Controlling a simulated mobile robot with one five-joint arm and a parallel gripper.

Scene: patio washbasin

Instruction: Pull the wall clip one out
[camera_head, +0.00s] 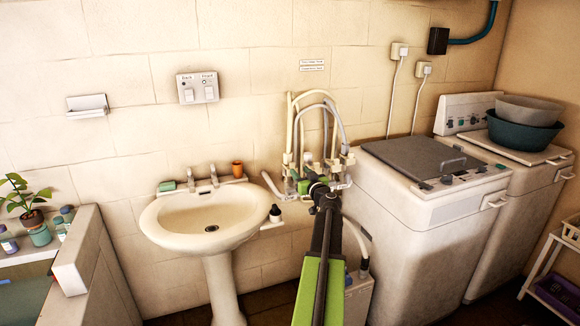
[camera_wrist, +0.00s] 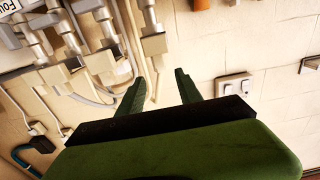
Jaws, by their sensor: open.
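Several pale hoses and pipes (camera_head: 318,104) rise from a cluster of fittings on the tiled wall, between the basin and the washing machine. In the wrist view, pale block-like clips or fittings (camera_wrist: 154,45) sit along these pipes; I cannot tell which one is wall clip one. My gripper (camera_head: 318,178) is in front of the cluster's lower part and hides some of it. In the wrist view its two green fingers (camera_wrist: 160,90) are apart. The pointed end of a pale pipe shows between them, nearer the left finger; I cannot tell whether they touch.
A washing machine (camera_head: 430,200) stands close on the right. A switch plate (camera_head: 198,88) is on the wall above the basin.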

